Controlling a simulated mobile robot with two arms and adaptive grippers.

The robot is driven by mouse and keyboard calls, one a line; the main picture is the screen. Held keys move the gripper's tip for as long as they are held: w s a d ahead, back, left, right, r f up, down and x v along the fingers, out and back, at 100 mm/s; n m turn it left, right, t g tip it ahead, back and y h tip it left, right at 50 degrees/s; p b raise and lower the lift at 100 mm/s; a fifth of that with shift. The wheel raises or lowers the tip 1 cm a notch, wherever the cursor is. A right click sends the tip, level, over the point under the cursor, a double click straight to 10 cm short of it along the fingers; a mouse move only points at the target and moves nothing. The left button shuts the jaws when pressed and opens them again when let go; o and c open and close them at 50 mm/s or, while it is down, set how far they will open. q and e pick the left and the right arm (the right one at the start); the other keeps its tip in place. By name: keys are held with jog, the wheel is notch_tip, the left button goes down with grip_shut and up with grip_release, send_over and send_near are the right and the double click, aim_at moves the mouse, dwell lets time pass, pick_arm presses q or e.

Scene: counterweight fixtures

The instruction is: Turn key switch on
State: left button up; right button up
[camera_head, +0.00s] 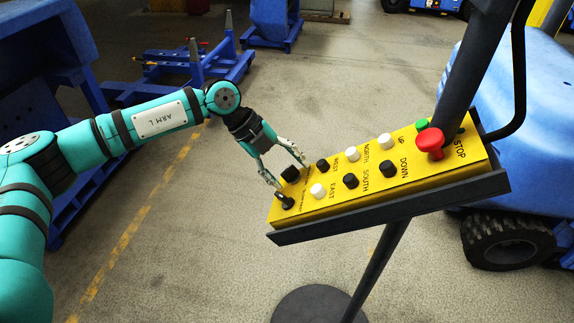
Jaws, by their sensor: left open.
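A yellow control panel (340,197) sits tilted on a dark stand. At its left end are two dark controls: a blocky black knob (290,174) and, nearer the front edge, a dark round switch with a small raised part (284,201). I cannot tell for sure which one is the key switch, nor its turn position. My left gripper (289,172) is open at the panel's left end. Its fingertips are on either side of the black knob, one close to the dark round switch. I cannot tell whether they touch. My right gripper is not in view.
The panel also carries white and black buttons, a green button (421,125) and a red mushroom stop button (430,142). A dark post and bent bar rise at its right end. A blue vehicle (528,120) stands behind. Blue frames (190,75) stand at the back left.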

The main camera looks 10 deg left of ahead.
pick_arm(q)
jog(key=shift+d+f, duration=0.15)
jog(key=shift+f, duration=0.05)
jog(key=c, duration=1.2)
jog(key=shift+o, duration=0.2)
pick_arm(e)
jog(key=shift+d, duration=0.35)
